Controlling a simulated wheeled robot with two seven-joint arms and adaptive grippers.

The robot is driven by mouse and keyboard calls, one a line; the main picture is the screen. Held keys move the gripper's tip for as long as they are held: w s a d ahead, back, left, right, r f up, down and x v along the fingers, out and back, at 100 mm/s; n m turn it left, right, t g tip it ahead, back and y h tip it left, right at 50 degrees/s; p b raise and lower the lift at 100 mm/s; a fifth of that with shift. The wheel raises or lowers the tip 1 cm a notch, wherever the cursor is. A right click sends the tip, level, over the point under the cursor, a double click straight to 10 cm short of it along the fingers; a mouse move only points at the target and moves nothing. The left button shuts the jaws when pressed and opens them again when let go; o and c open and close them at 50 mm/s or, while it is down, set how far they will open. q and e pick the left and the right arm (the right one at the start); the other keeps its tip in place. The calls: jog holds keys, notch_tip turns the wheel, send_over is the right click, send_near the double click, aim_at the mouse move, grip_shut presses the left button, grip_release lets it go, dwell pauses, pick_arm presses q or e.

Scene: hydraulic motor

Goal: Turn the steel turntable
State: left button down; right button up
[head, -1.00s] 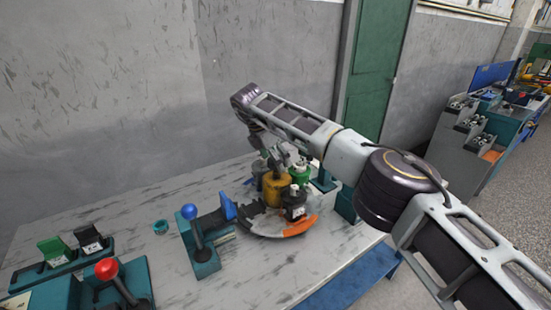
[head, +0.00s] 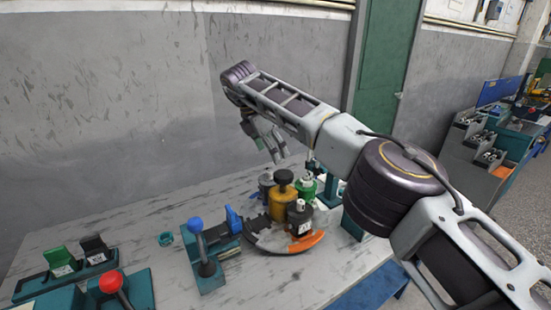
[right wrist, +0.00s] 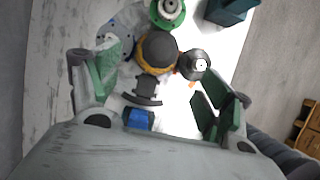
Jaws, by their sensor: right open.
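The turntable (head: 268,241) is a round steel plate with an orange section (head: 305,243) on its rim, lying on the table. It carries a yellow cylinder (head: 284,205) with a dark knob, a green part (head: 306,188) and dark grey parts (head: 299,217). My right gripper (head: 274,150) is above the turntable's back side and apart from it. In the right wrist view its green-padded fingers (right wrist: 155,95) are spread wide and empty, with the yellow cylinder's dark top (right wrist: 157,50) beyond them. My left gripper is not in view.
A blue-knobbed lever (head: 197,235) and a blue block (head: 233,219) stand left of the turntable. A red-knobbed lever (head: 112,285) is at the front left. A small teal ring (head: 166,239) lies on the table (head: 140,235). A grey wall is close behind.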

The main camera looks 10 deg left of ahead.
jog(key=shift+s+a+r, duration=0.15)
jog(key=shift+a+r, duration=0.05)
jog(key=shift+r, duration=0.5)
pick_arm(q)
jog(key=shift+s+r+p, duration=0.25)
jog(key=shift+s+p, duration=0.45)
jog(key=shift+p, duration=0.05)
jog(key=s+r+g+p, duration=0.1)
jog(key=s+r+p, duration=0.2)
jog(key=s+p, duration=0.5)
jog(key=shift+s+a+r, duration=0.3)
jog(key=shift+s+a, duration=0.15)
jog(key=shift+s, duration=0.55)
pick_arm(e)
notch_tip(320, 180, up, 9)
jog(key=shift+r, duration=0.2)
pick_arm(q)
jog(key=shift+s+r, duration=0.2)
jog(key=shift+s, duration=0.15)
pick_arm(e)
jog(key=shift+r, duration=0.3)
pick_arm(q)
jog(key=shift+p, duration=0.3)
